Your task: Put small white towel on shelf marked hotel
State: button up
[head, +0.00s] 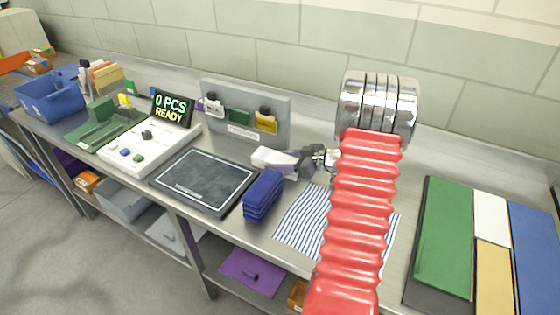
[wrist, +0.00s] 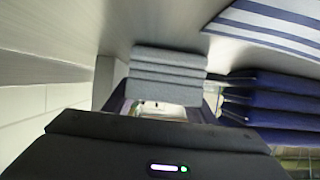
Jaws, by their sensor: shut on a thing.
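A small folded white towel (head: 270,157) is just above or on the steel bench, to the right of the dark pad. Its layered end looks grey in the wrist view (wrist: 168,75). My gripper (head: 298,160) is shut on it from the right. In the wrist view, my gripper's fingers (wrist: 165,108) lie on both sides of the towel. I cannot tell whether the towel touches the bench. No marking that reads hotel is legible; the shelf under the bench is partly hidden by the bench top.
A navy folded stack (head: 263,194) stands close in front of the towel. A blue-striped cloth (head: 300,220) lies to the right. A dark pad (head: 203,181) is left, and a grey upright board (head: 215,97) with clipped cards is behind. Colored panels (head: 445,225) lie far right.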

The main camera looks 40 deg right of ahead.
jog(key=o, duration=1.2)
jog(key=shift+s+d+r, duration=0.2)
jog(key=shift+s+r, duration=0.1)
jog(key=shift+s, duration=0.15)
jog(key=v, duration=1.1)
jog(key=shift+a, duration=0.1)
jog(key=shift+o, duration=0.2)
jog(key=shift+f, duration=0.1)
